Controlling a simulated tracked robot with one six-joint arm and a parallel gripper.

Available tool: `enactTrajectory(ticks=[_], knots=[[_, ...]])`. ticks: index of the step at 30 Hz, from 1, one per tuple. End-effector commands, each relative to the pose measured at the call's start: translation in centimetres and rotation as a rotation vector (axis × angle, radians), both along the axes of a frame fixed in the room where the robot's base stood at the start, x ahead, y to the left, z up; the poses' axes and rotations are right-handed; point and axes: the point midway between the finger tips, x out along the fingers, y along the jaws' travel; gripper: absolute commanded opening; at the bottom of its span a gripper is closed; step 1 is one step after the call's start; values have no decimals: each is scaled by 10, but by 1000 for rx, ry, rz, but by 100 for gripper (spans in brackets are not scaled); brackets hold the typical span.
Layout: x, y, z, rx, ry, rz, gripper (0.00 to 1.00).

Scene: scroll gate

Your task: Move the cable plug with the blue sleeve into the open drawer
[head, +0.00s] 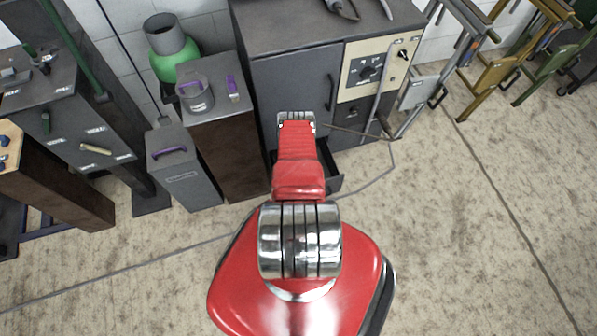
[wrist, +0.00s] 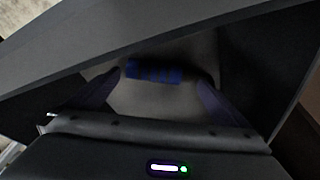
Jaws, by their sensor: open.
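The open drawer (head: 333,184) juts from the low front of the dark grey cabinet in the head view, mostly hidden behind my red arm. In the wrist view its dark wall (wrist: 150,42) frames a paler floor. A small blue piece (wrist: 153,72), seemingly the plug's blue sleeve, lies inside the drawer; the plug's body cannot be made out. My gripper (wrist: 160,80) is open, its dark fingers apart on either side of the blue piece, with no contact visible. My fingers are hidden in the head view.
A control panel (head: 376,68) with knobs and a long lever is on the cabinet's right. A grey box (head: 183,172) and brown box (head: 232,150) stand left. A thin cable (head: 376,180) lies on the floor, which is open to the right.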

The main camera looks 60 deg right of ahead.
Motion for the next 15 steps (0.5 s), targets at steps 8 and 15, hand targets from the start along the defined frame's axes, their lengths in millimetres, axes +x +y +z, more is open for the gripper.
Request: enactTrajectory(ticks=[8, 15], knots=[[-2, 7, 22, 1, -1, 2, 100], [-4, 13, 44, 0, -1, 1, 100]])
